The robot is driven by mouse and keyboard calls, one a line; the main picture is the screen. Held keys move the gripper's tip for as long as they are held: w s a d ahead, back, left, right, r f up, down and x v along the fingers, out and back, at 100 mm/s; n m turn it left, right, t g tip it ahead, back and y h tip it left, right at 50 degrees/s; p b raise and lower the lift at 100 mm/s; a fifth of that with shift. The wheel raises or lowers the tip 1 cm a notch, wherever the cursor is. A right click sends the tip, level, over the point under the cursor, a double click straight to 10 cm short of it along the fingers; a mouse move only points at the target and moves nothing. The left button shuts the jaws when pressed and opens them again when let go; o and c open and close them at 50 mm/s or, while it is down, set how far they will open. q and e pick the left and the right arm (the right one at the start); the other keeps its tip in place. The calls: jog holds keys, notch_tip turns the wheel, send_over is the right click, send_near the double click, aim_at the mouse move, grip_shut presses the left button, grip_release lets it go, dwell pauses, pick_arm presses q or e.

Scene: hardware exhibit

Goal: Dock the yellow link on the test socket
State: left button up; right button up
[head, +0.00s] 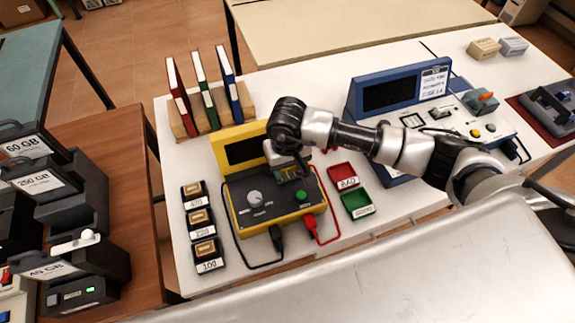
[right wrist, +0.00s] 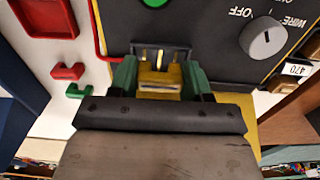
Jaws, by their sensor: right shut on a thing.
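The yellow link (right wrist: 160,82) is between the two green fingers of my right gripper (right wrist: 160,78) in the right wrist view. The gripper is shut on it. The test socket (right wrist: 160,52), a dark holder with upright metal contacts, is directly beyond the link; I cannot tell whether the link touches or sits in it. In the head view my right gripper (head: 288,162) is over the upper right of the yellow-edged tester (head: 272,211), and its hand hides most of the link and socket. My left gripper is not in view.
Boxes labelled 470, 220 and 100 (head: 204,247) stand left of the tester. A red BAD tray (head: 342,177) and green tray (head: 357,204) lie right of it. Binders (head: 205,92) and a blue instrument (head: 400,88) stand behind.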

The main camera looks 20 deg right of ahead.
jog(key=shift+f+b, duration=0.4)
jog(key=shift+b, duration=0.1)
jog(key=o, duration=0.6)
jog(key=shift+r, duration=0.15)
jog(key=shift+r+p, duration=1.4)
jog(key=shift+r, duration=1.25)
jog(key=shift+r+p, duration=1.1)
jog(key=shift+r, duration=1.65)
